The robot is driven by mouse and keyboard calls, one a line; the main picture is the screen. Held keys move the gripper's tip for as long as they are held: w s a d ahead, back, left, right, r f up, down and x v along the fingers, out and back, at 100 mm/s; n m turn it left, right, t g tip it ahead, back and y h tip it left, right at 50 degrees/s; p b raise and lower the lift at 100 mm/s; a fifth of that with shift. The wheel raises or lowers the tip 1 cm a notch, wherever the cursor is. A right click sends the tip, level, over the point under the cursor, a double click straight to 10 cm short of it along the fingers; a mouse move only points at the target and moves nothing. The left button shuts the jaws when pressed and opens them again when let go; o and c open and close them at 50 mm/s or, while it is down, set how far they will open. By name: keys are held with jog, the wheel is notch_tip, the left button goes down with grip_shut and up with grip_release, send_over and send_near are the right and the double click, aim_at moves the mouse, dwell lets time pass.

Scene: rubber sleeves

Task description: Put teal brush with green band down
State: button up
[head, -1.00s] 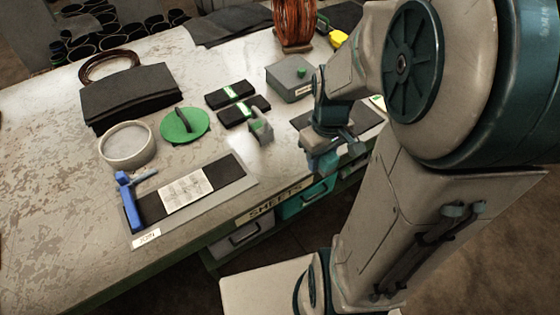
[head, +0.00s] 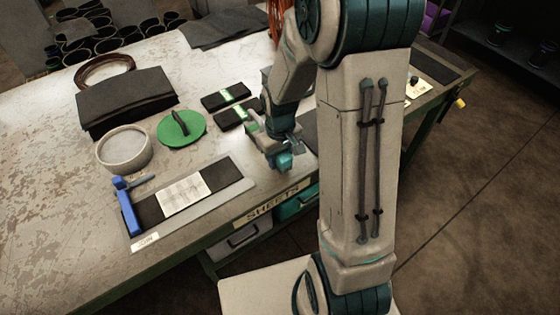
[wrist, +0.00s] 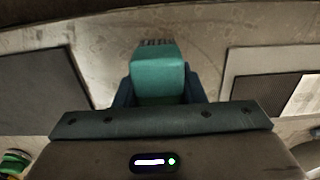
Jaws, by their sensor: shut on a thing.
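In the wrist view the teal brush (wrist: 158,76) sits between the two dark blue-green fingers of my gripper (wrist: 158,92), which is shut on it. Dark bristles (wrist: 156,42) show at its far end, close to or over the pale bench top; I cannot tell if they touch. No green band can be made out. In the head view the brush (head: 285,161) shows as a small teal block at my gripper (head: 281,154), near the bench's front edge, right of the board marked JOIN (head: 218,192).
A blue-handled tool (head: 128,207) lies at the board's left end. A round pale dish (head: 124,150), a green disc (head: 182,129), black packs (head: 226,97) and a folded dark sheet (head: 125,95) stand behind. Bare bench shows between the board and my gripper.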

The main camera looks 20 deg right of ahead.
notch_tip(320, 180, down, 2)
jog(key=shift+f, duration=0.2)
